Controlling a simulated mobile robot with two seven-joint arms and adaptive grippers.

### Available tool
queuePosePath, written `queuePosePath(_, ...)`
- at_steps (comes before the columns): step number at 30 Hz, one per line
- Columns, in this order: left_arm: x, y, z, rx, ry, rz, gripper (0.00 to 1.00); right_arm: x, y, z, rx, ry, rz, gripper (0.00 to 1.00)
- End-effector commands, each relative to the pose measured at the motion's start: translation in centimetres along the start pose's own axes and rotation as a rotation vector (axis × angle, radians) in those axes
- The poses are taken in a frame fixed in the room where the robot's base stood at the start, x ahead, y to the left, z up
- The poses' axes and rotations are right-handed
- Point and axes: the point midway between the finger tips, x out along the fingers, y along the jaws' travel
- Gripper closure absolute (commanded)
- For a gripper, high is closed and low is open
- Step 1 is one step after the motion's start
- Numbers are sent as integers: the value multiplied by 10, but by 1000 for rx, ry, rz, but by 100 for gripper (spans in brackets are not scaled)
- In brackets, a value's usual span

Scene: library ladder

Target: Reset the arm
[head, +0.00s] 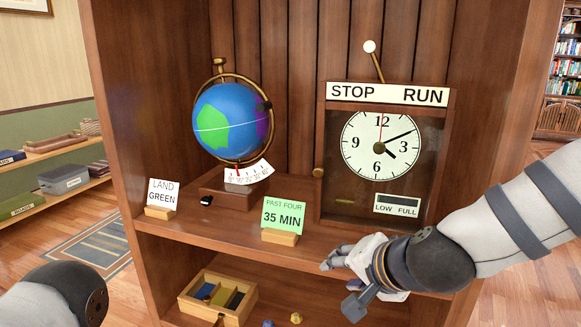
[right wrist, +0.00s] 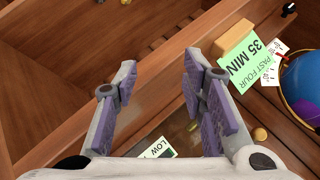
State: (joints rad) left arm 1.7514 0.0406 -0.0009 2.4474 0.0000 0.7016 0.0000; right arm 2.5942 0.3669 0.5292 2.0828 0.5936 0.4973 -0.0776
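My right arm comes in from the right in the head view. My right gripper (head: 345,262) is at the front edge of the shelf, below the clock (head: 382,144) and right of the green "35 MIN" card (head: 283,216). In the right wrist view the right gripper (right wrist: 160,72) has its two purple-padded fingers apart with nothing held between them. The wooden shelf edge lies beyond the fingers; whether they touch it I cannot tell. Only a rounded part of my left arm (head: 62,297) shows at the lower left of the head view. The left gripper is out of view.
A globe (head: 231,121) stands on the shelf left of the clock. A "LAND GREEN" card (head: 163,194) is at the shelf's left. The lever (head: 374,63) above the clock leans toward STOP. An open box (head: 240,307) sits on the lower shelf.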

Motion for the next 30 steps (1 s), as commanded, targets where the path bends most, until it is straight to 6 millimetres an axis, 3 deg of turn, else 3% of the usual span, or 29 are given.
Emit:
queuePosePath(1,-1,0,0,0,1,0,58,12,42,25,-44,-45,77,62)
queuePosePath(3,-2,0,0,0,2,1,58,22,101,61,-112,-113,179,62)
queuePosePath(7,-4,1,0,1,5,1,58,13,210,131,-246,-271,350,62)
queuePosePath(10,-5,1,-1,1,9,1,58,-18,288,186,-347,-421,463,62)
queuePosePath(12,-6,1,-2,1,12,1,58,-48,334,220,-411,-533,526,62)
queuePosePath(15,-7,1,-2,1,15,2,58,-95,381,257,-482,-679,588,62)
queuePosePath(18,-8,1,-2,1,17,2,58,-130,407,278,-524,-781,621,62)
queuePosePath(21,-8,1,-3,1,17,2,58,-146,418,287,-542,-828,633,62)
queuePosePath(30,-8,1,-2,1,17,2,58,-148,419,288,-543,-835,634,62)
